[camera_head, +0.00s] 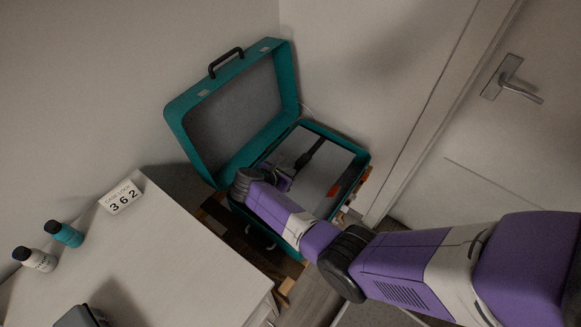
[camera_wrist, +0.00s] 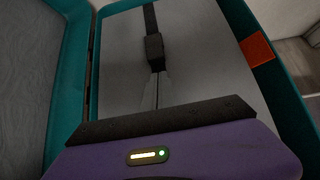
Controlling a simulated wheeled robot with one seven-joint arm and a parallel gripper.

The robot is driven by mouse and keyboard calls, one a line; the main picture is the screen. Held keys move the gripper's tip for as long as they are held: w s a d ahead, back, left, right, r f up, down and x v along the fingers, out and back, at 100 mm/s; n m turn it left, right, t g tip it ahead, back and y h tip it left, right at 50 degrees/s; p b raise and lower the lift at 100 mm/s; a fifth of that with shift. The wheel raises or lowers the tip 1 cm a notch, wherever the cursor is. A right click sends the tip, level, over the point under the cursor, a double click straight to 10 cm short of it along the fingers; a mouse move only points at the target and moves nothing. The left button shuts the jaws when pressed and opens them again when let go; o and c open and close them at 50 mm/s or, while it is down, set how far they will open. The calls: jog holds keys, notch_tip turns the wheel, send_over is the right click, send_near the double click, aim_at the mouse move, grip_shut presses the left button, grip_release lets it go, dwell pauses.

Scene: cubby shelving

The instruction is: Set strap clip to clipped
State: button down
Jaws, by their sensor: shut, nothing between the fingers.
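An open teal suitcase (camera_head: 180,122) holds a grey panel with a black strap (camera_head: 317,147) across it. The strap's dark clip (camera_wrist: 154,48) lies on the panel in the wrist view, with the strap running up from it to the far edge. My gripper (camera_wrist: 158,80) is shut and empty, its fingertips close to the near end of the clip. I cannot tell whether they touch it. In the head view my gripper (camera_head: 287,176) is over the suitcase's lower half, and my wrist hides part of it. Whether the clip is fastened is not clear.
An orange patch (camera_wrist: 257,50) is at the panel's right edge. The suitcase lid stands open against the wall. A white table (camera_head: 150,255) at the left bears a "362" case lock card (camera_head: 121,197), a teal bottle (camera_head: 66,235) and a white bottle (camera_head: 35,260). A door is at the right.

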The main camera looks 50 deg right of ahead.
jog(key=v, duration=1.1)
jog(key=shift+a+f+p, duration=0.2)
jog(key=shift+f+p, duration=0.15)
jog(key=shift+w, duration=0.1)
